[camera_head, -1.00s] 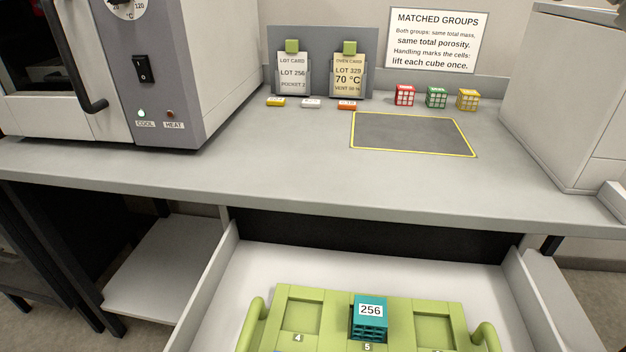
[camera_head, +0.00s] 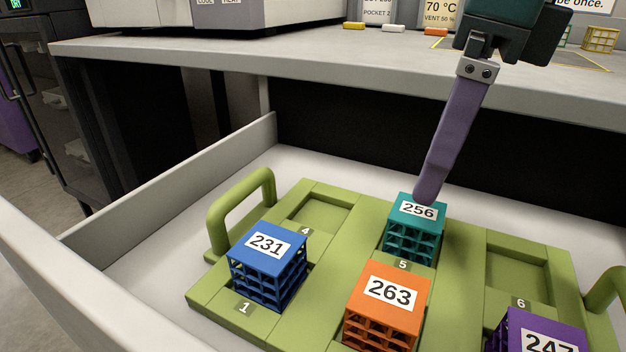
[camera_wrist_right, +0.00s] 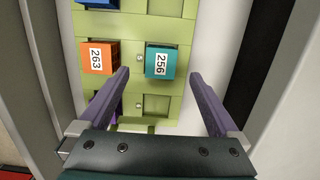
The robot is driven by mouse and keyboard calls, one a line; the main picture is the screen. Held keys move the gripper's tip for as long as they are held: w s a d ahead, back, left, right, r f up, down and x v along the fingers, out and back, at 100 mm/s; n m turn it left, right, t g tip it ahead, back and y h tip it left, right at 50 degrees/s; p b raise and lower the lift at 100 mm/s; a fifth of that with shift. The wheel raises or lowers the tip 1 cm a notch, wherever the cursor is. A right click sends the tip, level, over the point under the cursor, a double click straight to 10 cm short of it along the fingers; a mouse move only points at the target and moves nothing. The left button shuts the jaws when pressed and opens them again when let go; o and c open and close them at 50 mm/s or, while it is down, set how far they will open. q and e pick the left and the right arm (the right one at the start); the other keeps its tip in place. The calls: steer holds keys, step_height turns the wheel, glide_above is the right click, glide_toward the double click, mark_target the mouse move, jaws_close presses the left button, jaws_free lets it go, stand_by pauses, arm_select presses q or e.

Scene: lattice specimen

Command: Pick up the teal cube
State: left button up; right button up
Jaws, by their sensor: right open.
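The teal cube (camera_head: 413,232), a lattice block labelled 256, sits in pocket 5 of the green tray (camera_head: 330,270) inside the open drawer. It also shows in the right wrist view (camera_wrist_right: 161,62). My right gripper (camera_head: 428,196) comes down from the upper right in the head view, with one purple finger visible, its tip near the cube's top. In the right wrist view its two fingers (camera_wrist_right: 161,78) are spread apart with the teal cube ahead between them. It is open and empty; I cannot tell if a finger touches the cube. My left gripper is not in view.
A blue cube (camera_head: 267,262) labelled 231, an orange cube (camera_head: 387,300) labelled 263 and a purple cube (camera_head: 535,332) sit in other pockets. Pockets 4 and 6 are empty. The tray's handle (camera_head: 240,205) rises at left. The bench edge (camera_head: 330,58) overhangs behind.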

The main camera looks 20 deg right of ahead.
mark_target(419, 211)
steer(key=f, duration=0.2)
steer(key=shift+w+a+f+b, duration=0.1)
steer(key=shift+a+f+b, duration=0.1)
steer(key=shift+f+b, duration=0.2)
step_height(419, 211, down, 4)
steer(key=shift+w+d+f+b, duration=0.15)
steer(key=shift+f+b, duration=0.1)
steer(key=shift+b, duration=0.65)
steer(key=shift+f, duration=0.4)
steer(key=shift+r, duration=0.1)
steer(key=shift+c, duration=0.3)
steer(key=c, duration=1.4)
